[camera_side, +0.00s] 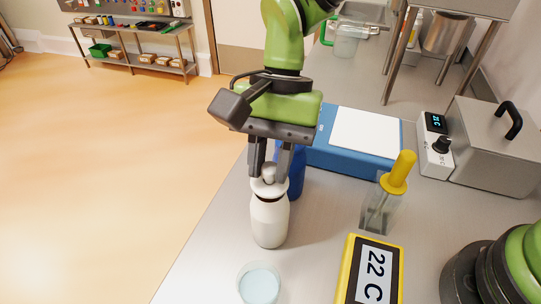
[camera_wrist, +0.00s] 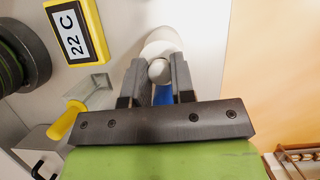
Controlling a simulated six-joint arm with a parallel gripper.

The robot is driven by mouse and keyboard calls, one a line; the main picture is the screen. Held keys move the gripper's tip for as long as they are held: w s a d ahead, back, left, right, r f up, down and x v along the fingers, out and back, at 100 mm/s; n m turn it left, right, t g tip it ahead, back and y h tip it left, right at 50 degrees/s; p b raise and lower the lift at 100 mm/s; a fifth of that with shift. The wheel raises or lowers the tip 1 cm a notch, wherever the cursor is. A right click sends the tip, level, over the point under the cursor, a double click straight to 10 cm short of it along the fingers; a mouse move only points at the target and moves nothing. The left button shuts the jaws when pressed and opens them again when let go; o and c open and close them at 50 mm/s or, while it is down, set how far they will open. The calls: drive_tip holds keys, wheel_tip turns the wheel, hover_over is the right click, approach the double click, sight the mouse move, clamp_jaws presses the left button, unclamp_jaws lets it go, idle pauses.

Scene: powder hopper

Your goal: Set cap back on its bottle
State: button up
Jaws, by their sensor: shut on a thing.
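A white bottle (camera_side: 269,222) stands upright on the bench. A pale cap (camera_side: 268,187) with a round grey knob is at the bottle's mouth; I cannot tell whether it is fully seated or a little above. My gripper (camera_side: 269,170) points down over the bottle, its two fingers shut on the cap's knob. In the wrist view the knob (camera_wrist: 159,71) is between the fingertips (camera_wrist: 158,75), with the white bottle (camera_wrist: 162,45) behind it. The join of cap and bottle is hidden there.
A blue bottle (camera_side: 297,172) stands close behind the fingers. A glass of pale liquid (camera_side: 259,285) is in front. To the right are a yellow 22 C display (camera_side: 371,272), a yellow-topped clear vessel (camera_side: 380,209) and a blue scale (camera_side: 352,158). The bench's left edge is near.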

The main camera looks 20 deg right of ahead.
sight(271, 165)
drive_tip(key=shift+f, duration=0.55)
idle(0.4)
drive_tip(key=o, duration=1.5)
drive_tip(key=shift+o, duration=0.2)
drive_tip(key=shift+r, duration=3)
